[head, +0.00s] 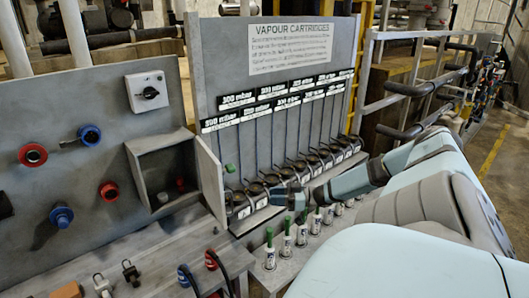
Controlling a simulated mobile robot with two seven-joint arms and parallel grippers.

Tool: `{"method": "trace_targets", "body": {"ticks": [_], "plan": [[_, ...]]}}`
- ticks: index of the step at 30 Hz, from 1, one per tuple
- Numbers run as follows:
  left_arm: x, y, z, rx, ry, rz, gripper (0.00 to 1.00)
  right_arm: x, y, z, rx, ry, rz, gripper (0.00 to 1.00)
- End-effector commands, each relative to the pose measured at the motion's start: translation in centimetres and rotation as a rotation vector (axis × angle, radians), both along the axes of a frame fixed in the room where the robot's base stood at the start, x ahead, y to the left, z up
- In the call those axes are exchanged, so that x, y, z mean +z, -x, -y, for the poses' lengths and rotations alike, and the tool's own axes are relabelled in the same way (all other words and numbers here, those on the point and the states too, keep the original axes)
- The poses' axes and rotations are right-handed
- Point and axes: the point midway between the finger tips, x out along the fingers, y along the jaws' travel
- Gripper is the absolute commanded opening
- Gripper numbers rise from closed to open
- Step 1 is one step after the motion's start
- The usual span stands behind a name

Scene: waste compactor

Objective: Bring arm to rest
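My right arm comes in from the right side of the head view. It reaches across toward the rack of vapour cartridges (262,187). My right gripper (282,188) is at the front of this rack, close to its lower cartridges. The gripper is small and dark against the rack. I cannot tell whether its fingers are open or shut, or whether they touch a cartridge. My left gripper is not in view.
A row of green-topped cartridges (287,236) stands on the ledge below my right arm. A small grey open box (167,165) and a panel with red and blue knobs (88,135) are on the left. Metal railings (412,75) stand behind my arm.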

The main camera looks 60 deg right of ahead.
Motion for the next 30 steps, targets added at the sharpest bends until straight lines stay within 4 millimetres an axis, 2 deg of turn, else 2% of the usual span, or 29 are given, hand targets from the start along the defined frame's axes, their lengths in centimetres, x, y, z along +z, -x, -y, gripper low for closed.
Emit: {"method": "trace_targets", "body": {"ticks": [10,14,17,19,22,26,30], "plan": [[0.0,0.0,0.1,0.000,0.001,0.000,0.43,-0.4,0.1,-0.3,-0.006,0.000,-0.008,0.34],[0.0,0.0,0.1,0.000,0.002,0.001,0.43,-3.7,1.1,-2.7,-0.056,0.008,-0.077,0.34],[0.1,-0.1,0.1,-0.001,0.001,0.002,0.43,-8.1,2.5,-6.8,-0.118,0.033,-0.189,0.34],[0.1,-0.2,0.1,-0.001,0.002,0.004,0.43,-11.1,3.5,-10.6,-0.158,0.060,-0.280,0.34],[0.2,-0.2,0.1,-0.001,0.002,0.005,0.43,-14.3,4.9,-16.4,-0.200,0.109,-0.406,0.34],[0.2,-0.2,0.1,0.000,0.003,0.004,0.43,-16.4,6.2,-23.8,-0.232,0.181,-0.555,0.34],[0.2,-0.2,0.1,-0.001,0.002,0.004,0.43,-16.2,7.4,-31.1,-0.256,0.260,-0.704,0.34]]}}
